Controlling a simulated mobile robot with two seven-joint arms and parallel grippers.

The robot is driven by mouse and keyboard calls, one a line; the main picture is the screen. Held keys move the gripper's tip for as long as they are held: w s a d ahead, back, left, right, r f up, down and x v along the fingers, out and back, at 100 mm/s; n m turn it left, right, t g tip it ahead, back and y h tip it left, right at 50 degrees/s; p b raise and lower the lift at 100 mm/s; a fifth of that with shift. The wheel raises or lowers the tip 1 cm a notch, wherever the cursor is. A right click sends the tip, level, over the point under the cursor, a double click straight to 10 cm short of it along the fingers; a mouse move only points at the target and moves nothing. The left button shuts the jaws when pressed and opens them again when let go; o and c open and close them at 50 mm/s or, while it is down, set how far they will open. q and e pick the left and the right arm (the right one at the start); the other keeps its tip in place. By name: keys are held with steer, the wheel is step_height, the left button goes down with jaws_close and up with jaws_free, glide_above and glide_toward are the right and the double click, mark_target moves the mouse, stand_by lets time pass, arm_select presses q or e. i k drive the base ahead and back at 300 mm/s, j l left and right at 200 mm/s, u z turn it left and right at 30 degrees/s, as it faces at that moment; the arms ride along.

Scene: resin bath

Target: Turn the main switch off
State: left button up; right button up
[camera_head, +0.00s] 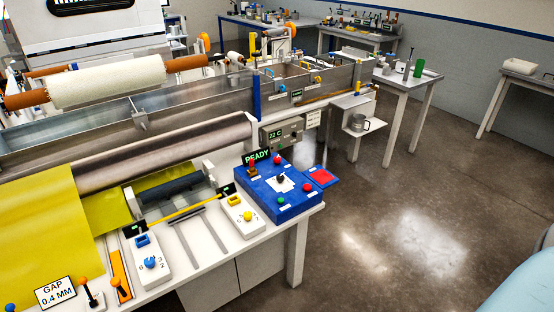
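No control in view is legibly labelled as the main switch. A blue control box (288,197) stands at the right end of the white bench, with a red knob (278,160), a white plate with a dark knob (281,183), a red button (307,188) and a green button (281,200). A small lever with a red top (252,166) stands at its back left corner. A white box with a blue rotary knob (151,262) and a white box with a yellow knob (248,215) are to its left. Switch positions are too small to tell. Neither gripper is in view.
A red pad on a blue plate (322,177) juts out right of the box. A "READY" sign (257,157) and a grey panel reading 22 C (283,134) are behind it. Rollers and yellow sheet (45,235) fill the left. The floor (400,235) at right is clear.

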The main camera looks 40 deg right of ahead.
mark_target(277, 159)
steer(key=i+l+u, duration=0.1)
steer(key=l, duration=0.45)
steer(key=i+l+u, duration=0.1)
steer(key=l, duration=0.45)
steer(key=i+l+u, duration=0.1)
steer(key=l, duration=0.5)
steer(key=i+l, duration=0.15)
steer(key=l, duration=0.4)
steer(key=i+l+u, duration=0.15)
steer(key=l, duration=0.45)
steer(key=i+l, duration=0.1)
steer(key=l, duration=0.3)
steer(key=l+u, duration=0.1)
steer(key=l, duration=0.3)
steer(key=i, duration=0.05)
